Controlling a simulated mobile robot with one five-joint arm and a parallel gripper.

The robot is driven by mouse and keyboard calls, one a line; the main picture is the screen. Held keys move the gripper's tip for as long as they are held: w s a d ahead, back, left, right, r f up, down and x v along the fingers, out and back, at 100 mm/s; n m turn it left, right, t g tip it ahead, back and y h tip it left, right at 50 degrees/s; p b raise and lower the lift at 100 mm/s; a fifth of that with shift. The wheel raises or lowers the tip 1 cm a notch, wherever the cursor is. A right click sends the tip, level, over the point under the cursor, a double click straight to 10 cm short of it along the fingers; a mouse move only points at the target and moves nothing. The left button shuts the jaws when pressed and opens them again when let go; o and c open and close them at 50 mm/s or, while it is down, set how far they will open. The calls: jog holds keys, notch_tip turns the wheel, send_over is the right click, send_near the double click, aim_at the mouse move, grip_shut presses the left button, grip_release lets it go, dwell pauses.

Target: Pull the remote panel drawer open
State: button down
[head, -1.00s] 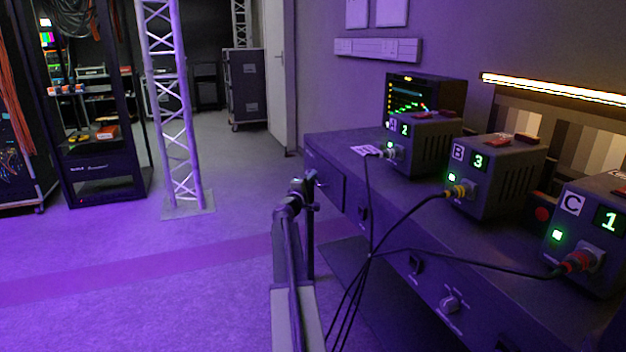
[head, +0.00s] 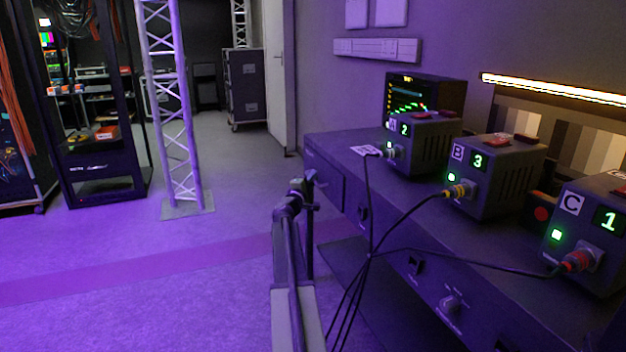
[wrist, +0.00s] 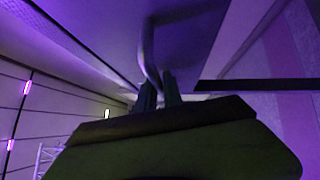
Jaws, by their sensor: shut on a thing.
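The drawer (head: 327,184) is a dark front panel at the far left end of the long desk in the head view. My gripper (head: 311,179) is at this front, at the end of my arm. In the wrist view my gripper (wrist: 160,88) has its two dark fingers shut on a thin, bent bar handle (wrist: 149,48). The handle stands out from a purple-lit flat front (wrist: 190,35). I cannot see a clear gap around the drawer. The fingertips' exact contact on the handle is small and dark.
The desk (head: 400,215) carries boxes A (head: 425,145), B (head: 495,180) and C (head: 590,235), with plugged cables (head: 410,213) hanging down its front near my arm. A truss tower (head: 180,120) stands to the left. The floor (head: 140,300) left of my arm is clear.

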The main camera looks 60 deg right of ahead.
jog(key=w+a, duration=1)
jog(key=a, duration=0.4)
jog(key=w+a, duration=1)
jog(key=a, duration=0.3)
jog(key=shift+w+a, duration=0.15)
jog(key=shift+a, duration=0.25)
jog(key=c, duration=1.8)
grip_release()
jog(key=b+v, duration=0.2)
jog(key=v, duration=1.5)
jog(key=shift+a, duration=0.2)
jog(key=p+x, duration=0.2)
jog(key=x, duration=1.5)
jog(key=shift+d, duration=0.25)
